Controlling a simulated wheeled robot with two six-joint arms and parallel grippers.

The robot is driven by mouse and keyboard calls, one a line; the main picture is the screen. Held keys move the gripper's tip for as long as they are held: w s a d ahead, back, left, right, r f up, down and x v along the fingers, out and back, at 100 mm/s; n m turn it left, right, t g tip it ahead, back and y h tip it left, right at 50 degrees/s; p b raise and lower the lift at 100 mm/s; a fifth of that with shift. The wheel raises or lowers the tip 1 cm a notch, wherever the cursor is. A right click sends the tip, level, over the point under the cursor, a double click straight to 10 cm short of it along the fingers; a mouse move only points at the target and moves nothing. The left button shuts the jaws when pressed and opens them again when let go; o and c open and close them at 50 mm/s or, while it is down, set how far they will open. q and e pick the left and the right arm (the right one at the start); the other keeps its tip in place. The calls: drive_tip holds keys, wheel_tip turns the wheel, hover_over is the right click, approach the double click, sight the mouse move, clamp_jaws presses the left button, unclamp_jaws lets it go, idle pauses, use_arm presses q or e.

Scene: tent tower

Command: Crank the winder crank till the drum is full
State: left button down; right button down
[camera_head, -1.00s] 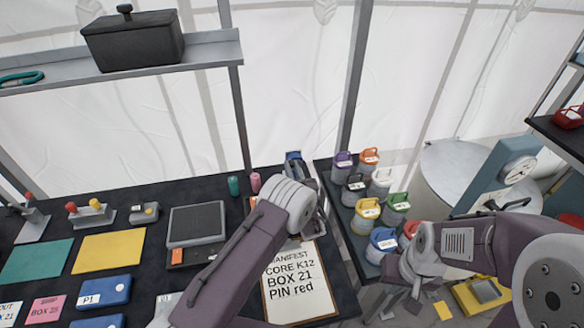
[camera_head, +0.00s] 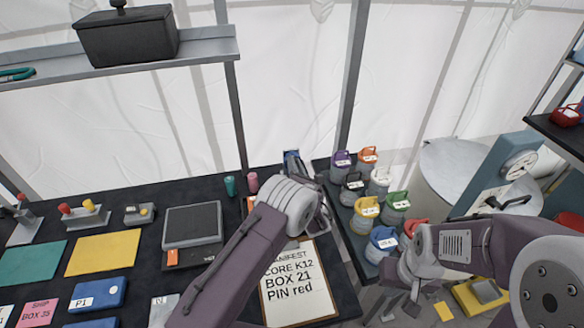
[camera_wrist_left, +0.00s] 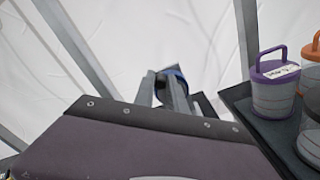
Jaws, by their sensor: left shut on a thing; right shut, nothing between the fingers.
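The winder (camera_head: 292,160) stands at the back right of the dark table, a small grey and blue device mostly hidden behind my left wrist. In the left wrist view its grey uprights and blue drum part (camera_wrist_left: 176,76) show just beyond a dark purple body. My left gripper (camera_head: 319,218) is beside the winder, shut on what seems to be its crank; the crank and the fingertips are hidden. How full the drum is cannot be seen. My right gripper (camera_head: 394,304) is shut and empty, low beside the rack of jars, away from the winder.
A clipboard (camera_head: 300,300) reading CORE K12, BOX 21, PIN red lies under my left arm. Several lidded jars (camera_head: 366,212) stand on a rack to the right. A scale (camera_head: 192,226), teal and pink spools (camera_head: 252,182) and a yellow mat (camera_head: 103,252) are on the table.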

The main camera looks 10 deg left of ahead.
use_arm(q)
drive_tip(key=shift+w+d+f+m+b, duration=0.25)
drive_tip(key=shift+d+f+m+b, duration=0.4)
drive_tip(key=shift+m, duration=2.35)
drive_tip(key=shift+w+d+f+m+b, duration=0.3)
drive_tip(key=shift+d+f+m, duration=0.3)
drive_tip(key=shift+m, duration=2.4)
drive_tip(key=shift+w+d+f+m+b, duration=0.25)
drive_tip(key=shift+d+f+m+b, duration=0.4)
drive_tip(key=shift+m, duration=2.35)
drive_tip(key=shift+d+r, duration=0.15)
drive_tip(key=c, duration=1.4)
unclamp_jaws()
drive_tip(key=shift+o, duration=0.2)
drive_tip(key=v, duration=0.8)
drive_tip(key=shift+s+d, duration=0.1)
drive_tip(key=shift+d, duration=0.05)
drive_tip(key=shift+s, duration=0.4)
